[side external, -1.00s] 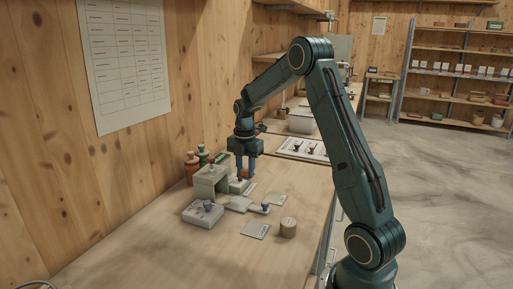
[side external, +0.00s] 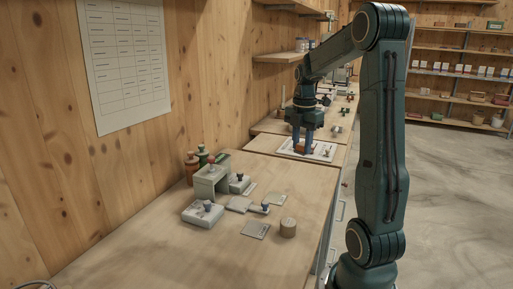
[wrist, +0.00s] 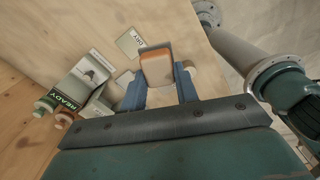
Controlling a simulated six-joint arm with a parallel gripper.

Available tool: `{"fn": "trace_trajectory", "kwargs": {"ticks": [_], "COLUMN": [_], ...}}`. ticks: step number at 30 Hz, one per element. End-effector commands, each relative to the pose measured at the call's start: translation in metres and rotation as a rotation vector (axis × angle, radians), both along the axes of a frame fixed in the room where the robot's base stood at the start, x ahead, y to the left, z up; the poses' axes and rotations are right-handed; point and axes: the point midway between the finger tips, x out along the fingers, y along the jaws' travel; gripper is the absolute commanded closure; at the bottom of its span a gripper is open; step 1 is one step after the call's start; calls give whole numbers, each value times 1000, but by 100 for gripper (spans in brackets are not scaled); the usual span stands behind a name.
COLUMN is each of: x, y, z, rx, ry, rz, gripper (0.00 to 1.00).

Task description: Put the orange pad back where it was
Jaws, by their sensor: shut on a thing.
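My gripper (side external: 302,149) is over a white board (side external: 321,153) at the far end of the near bench in the side view. Its two blue fingers point down. In the wrist view my gripper (wrist: 160,88) is shut on the orange pad (wrist: 157,66), a rounded block with an orange-brown face and paler edge. The pad also shows as a small orange patch between the fingers in the side view (side external: 299,147). I cannot tell whether the pad touches the board.
The wooden wall borders the left. The front of the bench is clear.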

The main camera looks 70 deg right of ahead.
Motion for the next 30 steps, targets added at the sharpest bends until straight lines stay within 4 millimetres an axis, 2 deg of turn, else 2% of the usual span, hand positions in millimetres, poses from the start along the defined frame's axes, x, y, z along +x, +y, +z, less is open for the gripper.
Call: {"fn": "trace_trajectory", "kwargs": {"ticks": [5, 11, 30], "x": [0, 0, -1], "y": [0, 1, 1], "z": [-3, -22, -139], "rx": [0, 3, 4], "ry": [1, 3, 4], "rz": [0, 1, 1], "gripper": [91, 91, 91]}}
